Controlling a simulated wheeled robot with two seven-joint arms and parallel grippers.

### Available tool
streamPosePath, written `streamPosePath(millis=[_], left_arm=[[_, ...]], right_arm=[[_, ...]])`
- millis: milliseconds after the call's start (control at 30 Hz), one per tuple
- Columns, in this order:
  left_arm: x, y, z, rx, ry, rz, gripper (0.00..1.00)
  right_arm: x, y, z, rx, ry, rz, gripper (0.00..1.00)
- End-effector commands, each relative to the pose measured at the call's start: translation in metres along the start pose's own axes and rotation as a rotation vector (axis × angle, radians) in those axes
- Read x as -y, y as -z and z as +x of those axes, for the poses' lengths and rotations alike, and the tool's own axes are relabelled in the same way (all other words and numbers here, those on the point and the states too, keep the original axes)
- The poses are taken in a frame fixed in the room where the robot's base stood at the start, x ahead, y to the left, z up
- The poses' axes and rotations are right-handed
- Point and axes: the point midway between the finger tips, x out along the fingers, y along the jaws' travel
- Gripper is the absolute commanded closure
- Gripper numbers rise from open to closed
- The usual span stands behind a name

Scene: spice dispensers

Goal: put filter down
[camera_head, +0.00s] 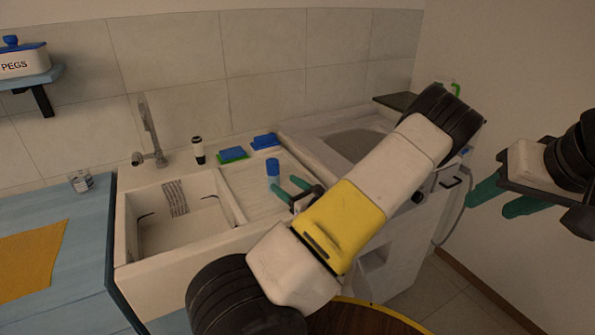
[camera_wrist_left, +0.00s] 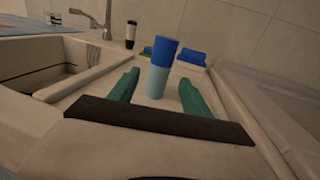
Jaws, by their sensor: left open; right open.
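An upright cylinder, dark blue above and pale blue below (camera_head: 273,168), which looks like the filter, stands on the ridged drainboard beside the sink. My left gripper (camera_head: 288,187) is open, its teal fingers pointing at the cylinder. In the left wrist view the cylinder (camera_wrist_left: 160,68) is centred between the open fingers (camera_wrist_left: 160,88), with a gap showing on both sides. The dark gripper bar crosses below it. My right gripper (camera_head: 492,198) is open and empty at the right, away from the counter.
The white sink basin (camera_head: 150,254) lies left of the drainboard (camera_head: 248,186). A blue sponge (camera_head: 265,141), a green-and-blue sponge (camera_head: 233,154) and a black-and-white bottle (camera_head: 198,150) stand behind. A faucet (camera_head: 150,135) rises at the back. A washing area with a round-edged basin (camera_head: 352,142) is to the right.

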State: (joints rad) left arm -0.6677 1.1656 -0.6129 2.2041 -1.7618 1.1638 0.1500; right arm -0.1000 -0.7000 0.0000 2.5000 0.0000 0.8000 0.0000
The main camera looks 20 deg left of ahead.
Motion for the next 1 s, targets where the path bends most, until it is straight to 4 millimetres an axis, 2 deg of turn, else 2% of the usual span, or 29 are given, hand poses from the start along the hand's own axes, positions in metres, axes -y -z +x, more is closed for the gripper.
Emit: streamPosePath(millis=[33,200,333,467,567,733,900,1000], left_arm=[[0.001,0.000,-0.013,-0.001,0.004,0.000,0.43],[0.001,-0.001,-0.043,0.001,0.003,-0.002,0.43],[0.001,0.000,-0.057,0.001,0.002,-0.001,0.43],[-0.005,-0.004,-0.062,-0.015,-0.029,-0.025,0.43],[-0.022,-0.013,-0.061,-0.067,-0.121,-0.104,0.43],[-0.069,-0.032,-0.070,-0.239,-0.392,-0.345,0.43],[-0.106,-0.048,-0.097,-0.437,-0.660,-0.612,0.43],[-0.119,-0.060,-0.117,-0.556,-0.797,-0.773,0.43]], right_arm=[[0.000,0.000,0.000,0.000,0.000,0.000,0.53],[0.000,0.000,0.000,0.000,0.000,0.000,0.53],[0.000,0.000,0.000,0.000,0.000,0.000,0.53],[0.000,0.000,0.000,0.000,0.000,0.000,0.53],[0.000,0.000,0.000,0.000,0.000,0.000,0.53],[0.000,0.000,0.000,0.000,0.000,0.000,0.53],[0.000,0.000,0.000,0.000,0.000,0.000,0.53],[0.000,0.000,0.000,0.000,0.000,0.000,0.53]])
